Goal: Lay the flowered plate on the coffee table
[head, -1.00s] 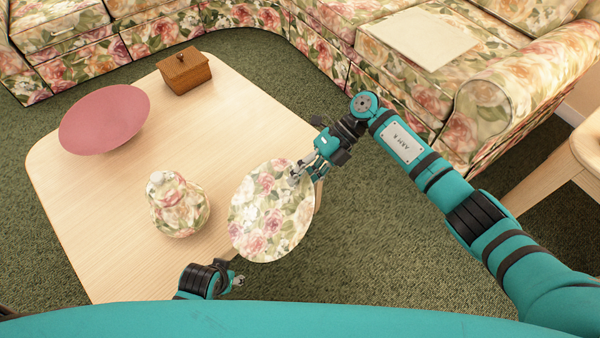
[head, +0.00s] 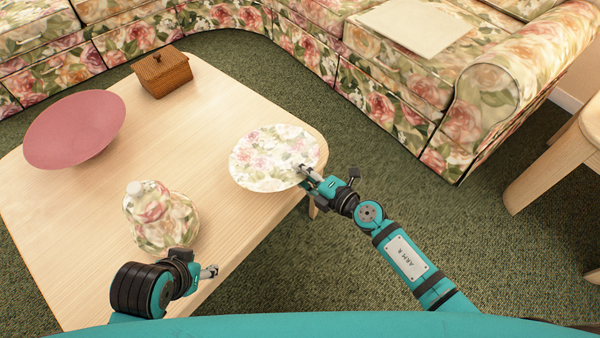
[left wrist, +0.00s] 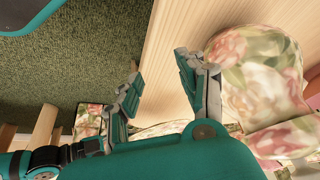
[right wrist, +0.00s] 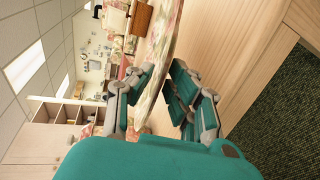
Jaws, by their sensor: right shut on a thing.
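The flowered plate (head: 268,155) is held over the right end of the pale wooden coffee table (head: 180,120). My right gripper (head: 305,171) is shut on the plate's near right rim. In the right wrist view the plate (right wrist: 158,62) is nearly edge-on between the fingers (right wrist: 161,75), close to the tabletop (right wrist: 235,50). Whether its underside touches the table I cannot tell. My left gripper (head: 210,272) is empty at the table's near edge; the left wrist view shows its fingers (left wrist: 158,68) apart.
A flowered jar (head: 160,217) stands on the table beside my left gripper. A pink bowl (head: 73,130) and a brown wicker box (head: 163,72) stand further back. The tabletop between box, jar and plate is clear. A flowered sofa (head: 420,90) lies beyond the table.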

